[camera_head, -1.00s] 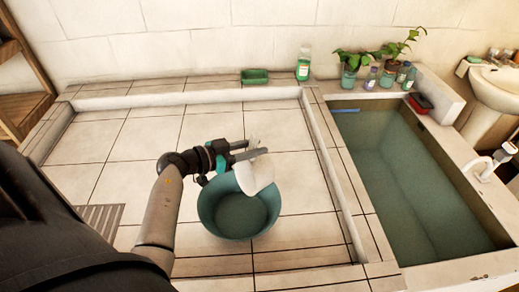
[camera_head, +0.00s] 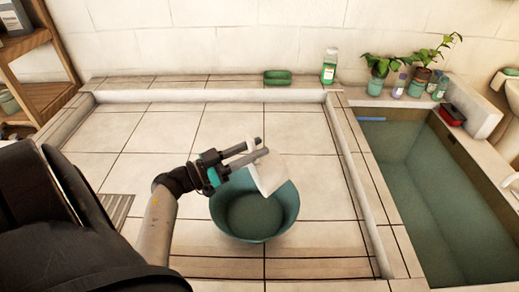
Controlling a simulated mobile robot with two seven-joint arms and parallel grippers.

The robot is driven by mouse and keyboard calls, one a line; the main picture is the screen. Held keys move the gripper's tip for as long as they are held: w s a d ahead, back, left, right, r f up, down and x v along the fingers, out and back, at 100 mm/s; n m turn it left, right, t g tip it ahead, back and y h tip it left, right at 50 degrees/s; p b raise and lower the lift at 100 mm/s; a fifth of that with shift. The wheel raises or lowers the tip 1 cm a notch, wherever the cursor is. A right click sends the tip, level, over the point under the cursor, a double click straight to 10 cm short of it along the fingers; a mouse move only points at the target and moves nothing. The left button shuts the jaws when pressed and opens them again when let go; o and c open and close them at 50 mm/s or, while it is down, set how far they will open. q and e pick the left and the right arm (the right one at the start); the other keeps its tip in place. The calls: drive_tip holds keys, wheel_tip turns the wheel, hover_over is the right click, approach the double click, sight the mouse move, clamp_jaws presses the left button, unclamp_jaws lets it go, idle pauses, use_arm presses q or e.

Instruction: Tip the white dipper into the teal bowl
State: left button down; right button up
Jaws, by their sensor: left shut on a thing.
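The teal bowl (camera_head: 284,218) stands on the tiled floor of the low basin, near its front edge. My left gripper (camera_head: 256,154) is shut on the white dipper (camera_head: 269,176) and holds it above the bowl's far rim. The dipper is tilted, its body hanging over the bowl's upper part. Its opening and contents cannot be made out. The inside of the bowl looks teal; I cannot tell whether it holds water. My right gripper is not in view.
A water-filled tank (camera_head: 418,190) lies to the right behind a tiled ledge (camera_head: 362,190). A green soap dish (camera_head: 277,77), a bottle (camera_head: 329,66) and potted plants (camera_head: 380,70) stand along the back ledge. A wooden shelf (camera_head: 38,85) is at the left. Tiles behind the bowl are clear.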

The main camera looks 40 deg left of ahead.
use_arm(q)
drive_tip(key=shift+s+a+f+t+b, duration=0.1)
drive_tip(key=shift+s+a+t+b, duration=0.1)
drive_tip(key=shift+s+t+b, duration=0.25)
drive_tip(key=shift+s, duration=0.1)
idle(1.1)
